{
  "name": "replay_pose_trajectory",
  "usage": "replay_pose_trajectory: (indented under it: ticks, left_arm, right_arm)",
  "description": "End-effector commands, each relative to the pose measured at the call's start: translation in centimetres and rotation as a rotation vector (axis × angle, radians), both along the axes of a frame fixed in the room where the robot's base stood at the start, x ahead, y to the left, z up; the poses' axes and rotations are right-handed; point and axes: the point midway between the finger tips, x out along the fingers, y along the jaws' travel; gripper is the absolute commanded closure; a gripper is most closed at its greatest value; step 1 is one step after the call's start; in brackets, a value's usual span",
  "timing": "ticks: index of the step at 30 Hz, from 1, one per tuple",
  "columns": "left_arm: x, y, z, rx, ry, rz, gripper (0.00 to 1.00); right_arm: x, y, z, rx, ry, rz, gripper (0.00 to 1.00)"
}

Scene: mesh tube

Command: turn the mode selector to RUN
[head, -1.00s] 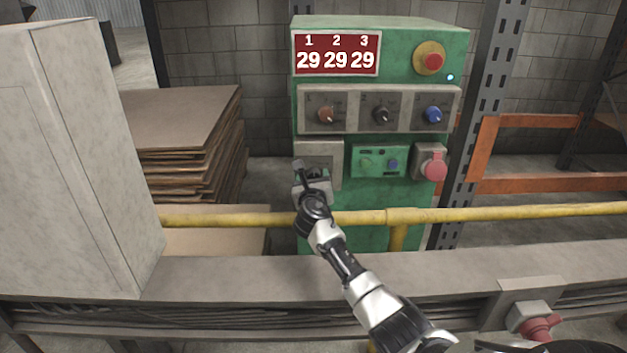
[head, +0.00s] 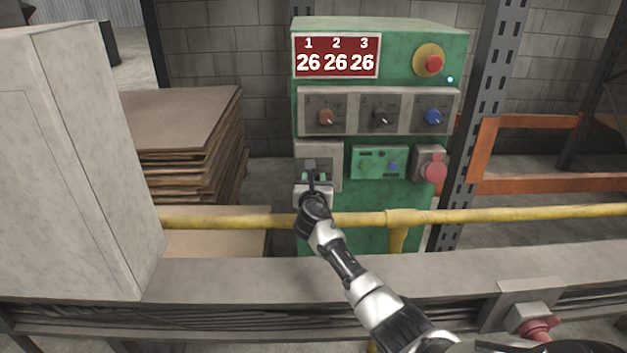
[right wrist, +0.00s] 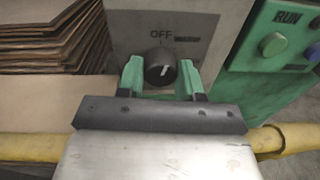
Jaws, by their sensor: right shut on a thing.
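The mode selector is a round black knob (right wrist: 160,66) with a white pointer line, on a grey plate (right wrist: 205,55) marked OFF above it. The pointer line is close to upright. My right gripper (right wrist: 162,74) has its two green fingers on either side of the knob and is shut on it. In the head view the right gripper (head: 313,175) is in front of the lower left of the green cabinet (head: 375,215) and hides most of the knob. My left gripper is not in view.
A red display (head: 337,56) shows 26 three times. Orange, black and blue knobs sit below it, with a red stop button (head: 433,63) at upper right. A green button box (head: 379,163) is right of the plate. A yellow rail (head: 480,213) crosses in front.

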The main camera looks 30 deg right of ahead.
Motion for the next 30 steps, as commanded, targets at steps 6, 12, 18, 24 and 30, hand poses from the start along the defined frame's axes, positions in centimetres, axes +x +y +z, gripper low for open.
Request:
replay_pose_trajectory:
  ticks: [6, 12, 18, 24, 30]
  left_arm:
    - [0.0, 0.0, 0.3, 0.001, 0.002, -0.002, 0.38]
    - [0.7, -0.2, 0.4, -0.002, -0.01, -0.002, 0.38]
    - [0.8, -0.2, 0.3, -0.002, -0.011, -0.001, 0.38]
    - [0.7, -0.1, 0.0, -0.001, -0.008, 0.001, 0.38]
    - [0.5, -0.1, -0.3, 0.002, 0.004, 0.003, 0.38]
  right_arm:
    - [0.0, 0.0, 0.0, 0.175, -0.105, 0.0, 0.88]
    - [-0.1, 0.0, -0.1, 0.338, -0.204, -0.001, 0.88]
    - [-0.1, -0.1, -0.1, 0.501, -0.304, -0.002, 0.88]
    - [-0.1, -0.1, -0.2, 0.663, -0.403, -0.001, 0.88]
    - [-0.1, -0.1, -0.2, 0.82, -0.5, -0.002, 0.88]
